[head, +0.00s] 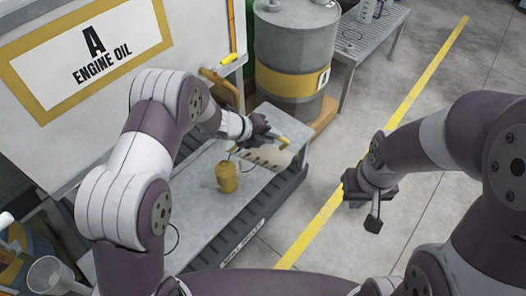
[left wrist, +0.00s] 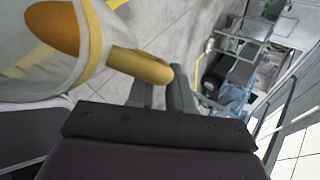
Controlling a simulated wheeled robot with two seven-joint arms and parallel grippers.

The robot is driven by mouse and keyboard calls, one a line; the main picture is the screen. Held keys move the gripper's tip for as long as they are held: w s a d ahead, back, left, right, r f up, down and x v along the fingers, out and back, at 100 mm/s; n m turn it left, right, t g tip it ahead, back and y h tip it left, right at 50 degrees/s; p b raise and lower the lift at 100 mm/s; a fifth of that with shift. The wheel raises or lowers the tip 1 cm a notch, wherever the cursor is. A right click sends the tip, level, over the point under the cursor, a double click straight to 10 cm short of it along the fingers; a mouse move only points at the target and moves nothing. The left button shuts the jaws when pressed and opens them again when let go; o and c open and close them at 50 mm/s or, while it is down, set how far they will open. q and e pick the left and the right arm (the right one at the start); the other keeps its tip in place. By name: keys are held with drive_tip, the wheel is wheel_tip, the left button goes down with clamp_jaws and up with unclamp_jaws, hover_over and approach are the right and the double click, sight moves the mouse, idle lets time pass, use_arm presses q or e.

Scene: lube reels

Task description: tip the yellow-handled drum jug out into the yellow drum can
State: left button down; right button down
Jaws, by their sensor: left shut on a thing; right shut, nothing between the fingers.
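In the head view my left gripper (head: 270,136) is over the grey bench. It is shut on the yellow handle of the drum jug, which shows large in the left wrist view as a pale translucent body with the yellow handle (left wrist: 145,67) between the fingers and an orange-brown patch (left wrist: 52,27). In the head view the jug is small and partly hidden by the gripper; its tilt is hard to tell. The yellow drum can (head: 227,178) stands on the bench, to the left of and below the gripper. My right gripper (head: 372,212) is shut and empty, over the floor at the right.
The bench (head: 205,212) has a dark front edge. A grey drum with a yellow band (head: 293,83) stands behind it. A white panel with an engine oil sign (head: 95,55) is at the left. A metal rack (head: 372,38) stands at the back. Floor at the right is clear.

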use_arm(q)
drive_tip(key=shift+r, duration=0.1)
idle(0.4)
drive_tip(key=shift+a+r+h, duration=0.5)
drive_tip(key=shift+r+h, duration=0.1)
drive_tip(key=shift+r, duration=0.15)
drive_tip(key=shift+a+r+n+h, duration=0.3)
drive_tip(key=shift+a+r+h, duration=0.3)
drive_tip(key=shift+r, duration=0.15)
drive_tip(key=shift+a+r+t+h, duration=0.3)
drive_tip(key=shift+a+r+h, duration=0.3)
drive_tip(key=shift+a+r, duration=0.05)
drive_tip(key=shift+a, duration=0.1)
